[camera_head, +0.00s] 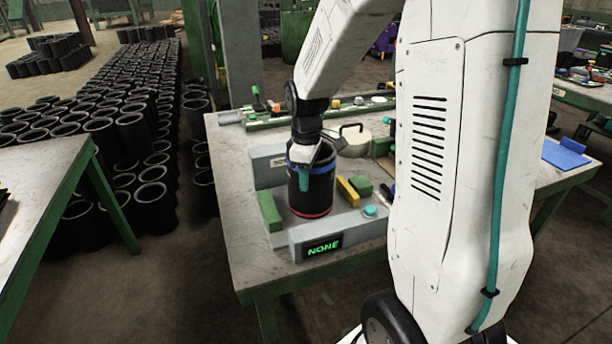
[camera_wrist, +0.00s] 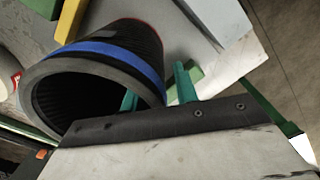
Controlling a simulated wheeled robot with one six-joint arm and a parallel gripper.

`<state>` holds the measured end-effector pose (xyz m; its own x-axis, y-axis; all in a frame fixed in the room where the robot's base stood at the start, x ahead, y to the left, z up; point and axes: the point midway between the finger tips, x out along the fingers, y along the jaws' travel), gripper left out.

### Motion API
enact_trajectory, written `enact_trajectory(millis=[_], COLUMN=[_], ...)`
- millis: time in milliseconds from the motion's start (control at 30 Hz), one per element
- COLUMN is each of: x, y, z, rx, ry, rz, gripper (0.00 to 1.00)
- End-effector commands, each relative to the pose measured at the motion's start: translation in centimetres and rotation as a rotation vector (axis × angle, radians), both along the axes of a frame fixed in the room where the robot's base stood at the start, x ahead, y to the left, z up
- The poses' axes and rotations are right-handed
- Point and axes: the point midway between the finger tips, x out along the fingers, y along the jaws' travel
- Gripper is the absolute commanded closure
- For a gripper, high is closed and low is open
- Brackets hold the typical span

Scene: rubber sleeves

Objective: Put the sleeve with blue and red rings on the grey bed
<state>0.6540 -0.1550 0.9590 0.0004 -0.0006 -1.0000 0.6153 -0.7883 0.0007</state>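The black sleeve with blue and red rings (camera_head: 311,190) stands upright between the grey walls of the grey bed (camera_head: 290,241), blue ring near its top, red ring at its bottom. Its base appears to be on the bed, though small clearance is hard to judge. My gripper (camera_head: 304,175) is at its top rim. In the wrist view, the sleeve (camera_wrist: 98,70) shows its open end. The fingers of my gripper (camera_wrist: 158,90) straddle its wall, one inside the opening and one outside. A gap shows between the outer finger and the sleeve, so the gripper looks open.
A display reading NONE (camera_head: 323,246) is on the bed's front. Green (camera_head: 270,211) and yellow (camera_head: 347,191) blocks flank the sleeve. Many plain black sleeves (camera_head: 150,195) stand on the floor at left.

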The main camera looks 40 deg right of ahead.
Motion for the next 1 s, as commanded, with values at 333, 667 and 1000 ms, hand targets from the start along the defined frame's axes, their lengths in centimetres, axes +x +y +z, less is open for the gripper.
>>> enact_trajectory(millis=[333,667,1000], x=[0.0,0.1,0.0], y=[0.0,0.0,0.0], z=[0.8,7.3,12.0], rx=[0.000,-0.001,0.000], ry=[-0.001,-0.005,-0.001], rz=[0.000,0.000,-0.001], gripper=[0.71,0.71,0.71])
